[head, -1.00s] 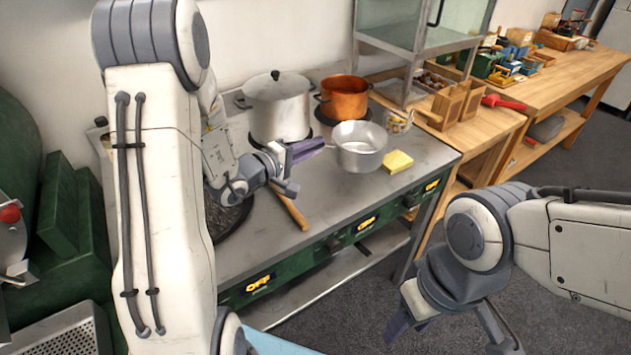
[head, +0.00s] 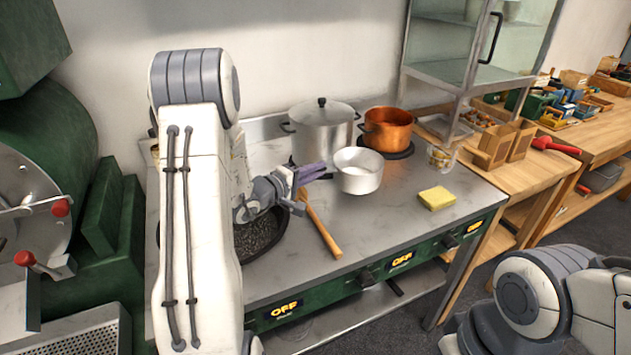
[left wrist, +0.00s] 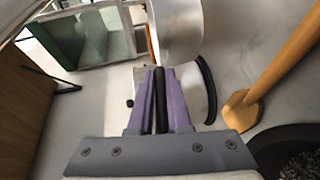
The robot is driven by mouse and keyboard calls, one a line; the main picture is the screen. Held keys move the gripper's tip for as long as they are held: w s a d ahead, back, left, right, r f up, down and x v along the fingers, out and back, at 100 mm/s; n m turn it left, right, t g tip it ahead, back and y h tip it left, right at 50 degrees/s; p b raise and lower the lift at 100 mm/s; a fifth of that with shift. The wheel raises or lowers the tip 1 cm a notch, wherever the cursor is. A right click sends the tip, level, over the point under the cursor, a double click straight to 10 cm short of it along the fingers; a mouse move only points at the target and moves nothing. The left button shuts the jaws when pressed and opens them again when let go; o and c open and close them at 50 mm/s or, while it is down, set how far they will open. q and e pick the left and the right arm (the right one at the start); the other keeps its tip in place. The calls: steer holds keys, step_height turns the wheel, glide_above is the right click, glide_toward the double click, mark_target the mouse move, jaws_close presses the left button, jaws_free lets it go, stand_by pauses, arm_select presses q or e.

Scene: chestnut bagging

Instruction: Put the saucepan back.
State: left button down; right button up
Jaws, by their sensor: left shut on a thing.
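The saucepan (head: 358,178) is a pale metal pan, upright, in front of the lidded steel pot and the copper pot. My left gripper (head: 312,172) is shut on its dark handle, left of the pan body. In the left wrist view the purple fingers (left wrist: 158,85) close on both sides of the handle (left wrist: 160,108), with the saucepan's side (left wrist: 180,32) beyond them. Whether its base touches the steel worktop (head: 400,215) is unclear. My right gripper (head: 458,340) is only partly in view at the bottom right; its fingertips are cut off.
The steel pot (head: 322,130) and copper pot (head: 387,132) stand at the back. A dark pan (head: 272,238) and a wooden utensil (head: 322,225) lie in front of my left gripper. A yellow sponge (head: 437,198) lies to the right, with bare worktop around it.

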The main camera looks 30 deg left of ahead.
arm_select(q)
steer(key=shift+a+f, duration=0.1)
steer(key=shift+a, duration=0.15)
step_height(320, 180, down, 4)
steer(key=shift+r+p, duration=0.1)
steer(key=shift+p, duration=0.2)
steer(key=shift+w, duration=0.1)
steer(key=shift+f, duration=0.2)
steer(key=shift+f+b, duration=0.1)
steer(key=shift+b, duration=0.2)
steer(key=c, duration=0.9)
jaws_free()
steer(key=shift+o, duration=0.2)
